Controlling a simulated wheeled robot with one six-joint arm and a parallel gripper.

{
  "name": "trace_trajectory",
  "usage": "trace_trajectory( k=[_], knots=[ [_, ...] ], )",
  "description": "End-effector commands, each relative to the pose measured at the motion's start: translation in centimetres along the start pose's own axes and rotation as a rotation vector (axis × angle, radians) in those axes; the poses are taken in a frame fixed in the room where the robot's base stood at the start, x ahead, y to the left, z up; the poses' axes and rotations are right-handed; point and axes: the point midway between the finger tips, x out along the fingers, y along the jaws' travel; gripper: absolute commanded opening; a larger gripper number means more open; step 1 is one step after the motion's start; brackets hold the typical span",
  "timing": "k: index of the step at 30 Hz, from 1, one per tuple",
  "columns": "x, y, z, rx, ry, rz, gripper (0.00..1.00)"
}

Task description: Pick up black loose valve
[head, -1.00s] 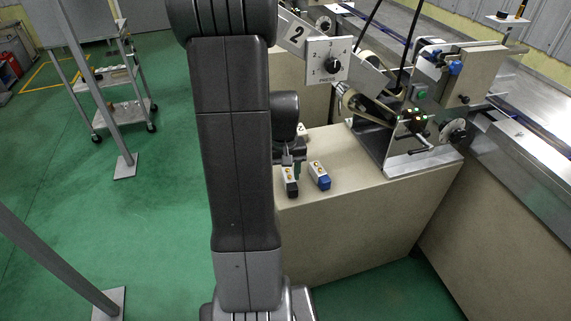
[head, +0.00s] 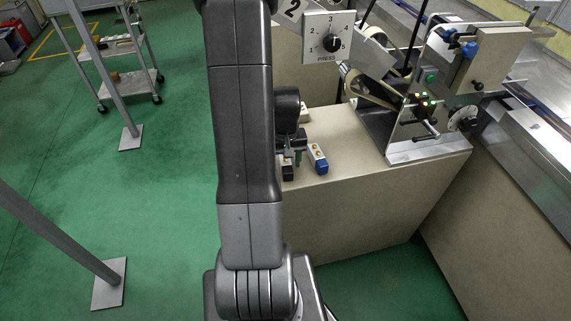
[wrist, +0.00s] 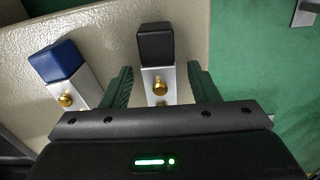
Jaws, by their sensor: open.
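The black loose valve (wrist: 156,45) has a black cap, a silver body and a brass fitting. In the wrist view it stands out between the two green fingers of my gripper (wrist: 160,85), which is open with a gap on each side of the valve. In the head view the black valve (head: 288,172) is partly hidden by my arm and gripper (head: 291,157). A similar valve with a blue cap (wrist: 59,62) lies to the left in the wrist view, close to the left finger. The blue valve (head: 318,160) shows to the right in the head view.
Both valves lie on a beige bench top (head: 345,150), near its edge. A machine with a metal plate and lit buttons (head: 420,105) stands on the bench to the right. Green floor (head: 165,215) is open at left.

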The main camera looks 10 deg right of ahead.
Motion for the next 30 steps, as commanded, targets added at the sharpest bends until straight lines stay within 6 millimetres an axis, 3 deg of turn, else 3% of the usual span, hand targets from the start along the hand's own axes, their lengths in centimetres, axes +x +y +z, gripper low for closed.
trace_trajectory(
  k=[7,15,16,30],
  knots=[
    [0.2,0.0,0.0,0.000,0.000,0.000,0.55],
    [0.1,0.0,0.0,0.000,0.000,0.000,0.04],
    [0.1,0.0,0.0,0.000,0.001,0.000,0.01],
    [-0.9,0.0,-0.1,0.000,0.002,0.000,0.01]
  ],
)
